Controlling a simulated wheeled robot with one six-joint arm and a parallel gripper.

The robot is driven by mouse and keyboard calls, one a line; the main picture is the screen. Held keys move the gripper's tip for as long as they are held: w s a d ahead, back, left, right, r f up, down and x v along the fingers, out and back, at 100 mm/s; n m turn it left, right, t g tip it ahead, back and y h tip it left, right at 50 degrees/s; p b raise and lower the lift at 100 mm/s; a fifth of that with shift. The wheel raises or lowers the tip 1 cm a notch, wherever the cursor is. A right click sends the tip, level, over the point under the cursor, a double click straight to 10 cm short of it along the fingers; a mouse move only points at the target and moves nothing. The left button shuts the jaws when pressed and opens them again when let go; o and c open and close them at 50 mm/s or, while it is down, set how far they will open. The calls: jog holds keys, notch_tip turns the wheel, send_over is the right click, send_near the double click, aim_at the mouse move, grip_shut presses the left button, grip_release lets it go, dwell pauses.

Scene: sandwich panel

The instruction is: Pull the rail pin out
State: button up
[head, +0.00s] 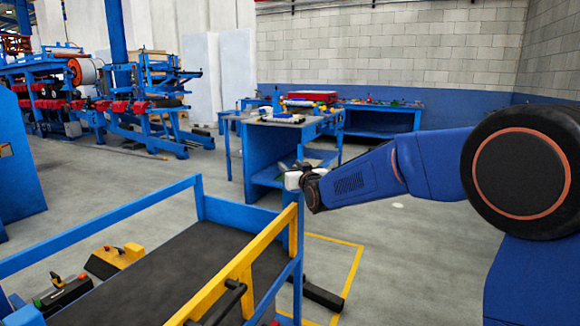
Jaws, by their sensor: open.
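A yellow rail (212,287) runs along the right side of a blue-framed cart with a dark deck (150,285). A black rod-like handle (226,302) sits beside the rail near the bottom of the view. I cannot tell whether it is the rail pin, and no other pin shows clearly. My gripper (283,168) is at the end of my blue arm, in front of the blue workbench and above the far end of the yellow rail. It is open, small in view, and appears empty and apart from the rail.
A blue workbench (262,151) with tools stands behind my gripper. Another bench (385,115) is against the back wall. Grey floor with yellow lines (352,270) is open right of the cart.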

jog(key=v, duration=1.6)
jog(key=shift+r, duration=0.1)
jog(key=s+d+f+m+g+h, duration=0.1)
jog(key=s+d+f+g+h, duration=0.25)
jog(key=s+d, duration=0.55)
jog(key=s+d+f+m+g+h, duration=0.2)
jog(key=s+d+f, duration=0.4)
jog(key=d, duration=0.5)
jog(key=s+d+f+g, duration=0.2)
jog(key=s+d, duration=0.1)
jog(key=s, duration=0.5)
jog(key=s+d+f+m+g+h, duration=0.1)
jog(key=s+d+f+g, duration=0.1)
jog(key=s, duration=0.6)
jog(key=s+d+f+m+g+h, duration=0.1)
jog(key=s+d+f+g, duration=0.1)
jog(key=s+d, duration=0.3)
jog(key=s+f, duration=0.1)
jog(key=s, duration=0.3)
jog(key=shift+f, duration=0.4)
jog(key=shift+d, duration=0.1)
